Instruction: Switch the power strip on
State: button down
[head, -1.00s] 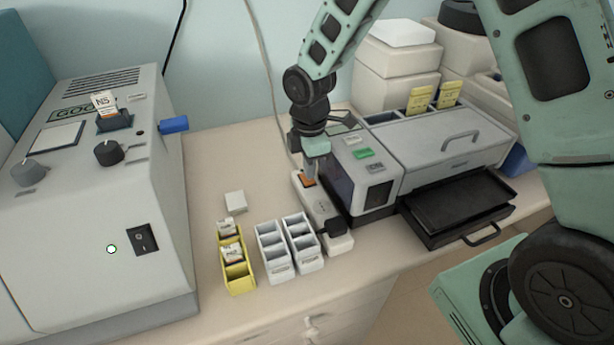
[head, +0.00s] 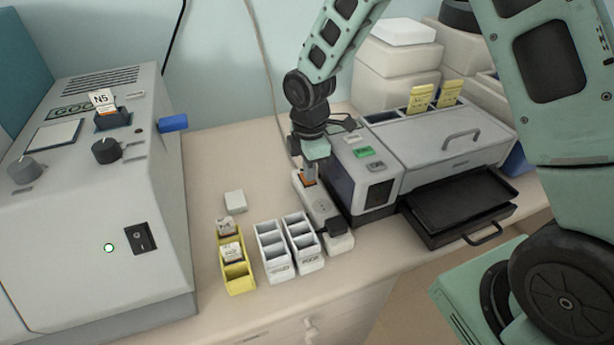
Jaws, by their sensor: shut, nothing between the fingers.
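The power strip (head: 321,208) is a white bar lying on the bench, with an orange switch (head: 308,183) at its far end and a black plug (head: 332,228) toward its near end. My gripper (head: 311,177) points down at the switch end. Its fingers are shut and empty, and their tips appear to be at or on the orange switch, which they partly cover. I cannot tell which way the switch is tilted.
A grey stainer (head: 440,148) with a black tray (head: 460,206) stands close to the strip's right. White racks (head: 273,252) and a yellow rack (head: 238,279) stand at its left front. A large grey machine (head: 70,240) with a small round light (head: 109,247) fills the left.

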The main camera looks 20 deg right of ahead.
jog(key=shift+f, duration=0.3)
jog(key=shift+r, duration=0.1)
jog(key=shift+r+p, duration=2.95)
jog(key=shift+r, duration=0.5)
